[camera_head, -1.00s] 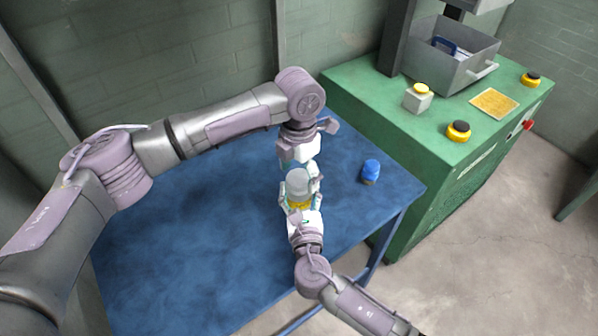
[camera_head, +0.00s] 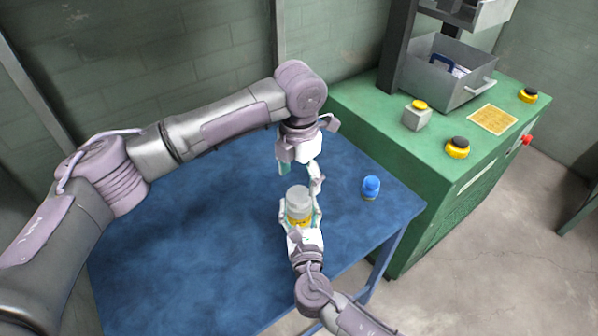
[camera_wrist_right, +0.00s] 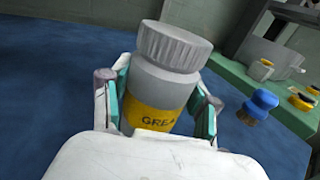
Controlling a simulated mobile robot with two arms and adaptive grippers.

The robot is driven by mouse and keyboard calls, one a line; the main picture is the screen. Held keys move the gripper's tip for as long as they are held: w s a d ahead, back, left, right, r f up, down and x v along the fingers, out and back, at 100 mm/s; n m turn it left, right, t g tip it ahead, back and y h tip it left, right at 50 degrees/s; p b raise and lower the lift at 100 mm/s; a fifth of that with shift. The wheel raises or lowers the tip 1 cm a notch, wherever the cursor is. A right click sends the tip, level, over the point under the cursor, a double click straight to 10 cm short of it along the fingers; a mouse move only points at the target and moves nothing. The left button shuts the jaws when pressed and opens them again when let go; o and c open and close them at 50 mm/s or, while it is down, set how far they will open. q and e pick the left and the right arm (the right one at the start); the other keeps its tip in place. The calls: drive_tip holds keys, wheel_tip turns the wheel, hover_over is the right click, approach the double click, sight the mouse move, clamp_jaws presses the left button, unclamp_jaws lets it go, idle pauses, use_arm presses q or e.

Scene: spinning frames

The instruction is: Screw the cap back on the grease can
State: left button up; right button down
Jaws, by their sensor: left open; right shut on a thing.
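The grease can (camera_head: 299,218) is grey with a yellow label, and its "GREA" lettering shows in the right wrist view (camera_wrist_right: 155,116). A grey ribbed cap (camera_head: 297,192) sits on top of it, also seen close up in the right wrist view (camera_wrist_right: 174,46). I cannot tell how tightly it is screwed on. My right gripper (camera_head: 301,213) is shut on the can's body, one finger on each side, holding it roughly upright over the blue table. My left gripper (camera_head: 300,175) is open, fingers pointing down, just above and behind the cap. It looks empty.
A blue object with a brown lower end (camera_head: 371,188) stands on the blue table (camera_head: 190,230) right of the can. A green machine cabinet (camera_head: 440,190) with buttons and a grey metal bin (camera_head: 440,85) stands beyond the table's right edge. The table's left part is clear.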

use_arm(q)
drive_tip(key=n, duration=0.7)
drive_tip(key=shift+r+n, duration=0.25)
drive_tip(key=shift+n, duration=0.05)
drive_tip(key=n, duration=0.4)
drive_tip(key=shift+r+n, duration=0.1)
drive_tip(key=shift+n, duration=0.2)
drive_tip(key=n, duration=0.4)
drive_tip(key=shift+r, duration=0.1)
drive_tip(key=n, duration=0.4)
drive_tip(key=shift+r+n, duration=0.15)
drive_tip(key=shift+n, duration=0.15)
drive_tip(key=n, duration=0.4)
drive_tip(key=shift+r+n, duration=0.1)
drive_tip(key=shift+n, duration=0.2)
drive_tip(key=n, duration=0.6)
drive_tip(key=shift+r+n, duration=0.2)
drive_tip(key=shift+n, duration=0.1)
drive_tip(key=n, duration=0.6)
drive_tip(key=shift+r+n, duration=0.2)
drive_tip(key=shift+n, duration=0.1)
drive_tip(key=n, duration=0.6)
drive_tip(key=shift+r+n, duration=0.2)
drive_tip(key=shift+n, duration=0.1)
drive_tip(key=n, duration=0.6)
drive_tip(key=shift+r, duration=0.15)
drive_tip(key=n, duration=0.5)
drive_tip(key=shift+r, duration=0.15)
